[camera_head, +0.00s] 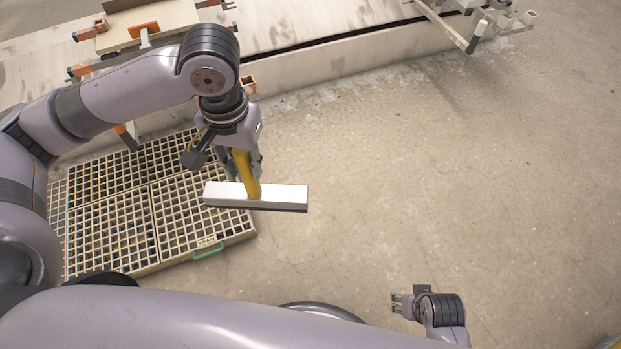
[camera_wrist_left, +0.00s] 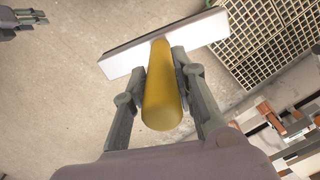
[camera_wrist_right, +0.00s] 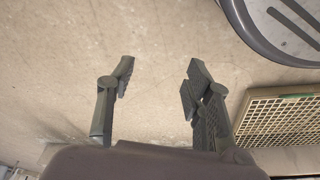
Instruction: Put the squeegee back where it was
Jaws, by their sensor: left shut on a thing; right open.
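The squeegee (camera_head: 270,197) has a yellow handle and a wide white-grey head with a dark lower edge. My left gripper (camera_head: 240,160) is shut on the yellow handle and holds the squeegee up, head down, over the right edge of the floor grate. In the left wrist view the squeegee's yellow handle (camera_wrist_left: 160,100) lies between the fingers of my left gripper (camera_wrist_left: 162,85), with the head beyond. My right gripper (camera_head: 402,303) is open and empty, low at the right in the head view. It also shows open in the right wrist view (camera_wrist_right: 158,85).
A cream grid grate (camera_head: 150,265) with a green handle (camera_head: 208,250) lies on the floor below. A long pale bench or carousel (camera_head: 320,65) with orange-tipped arms (camera_head: 145,38) runs along the back. The concrete floor (camera_head: 450,180) at right is clear.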

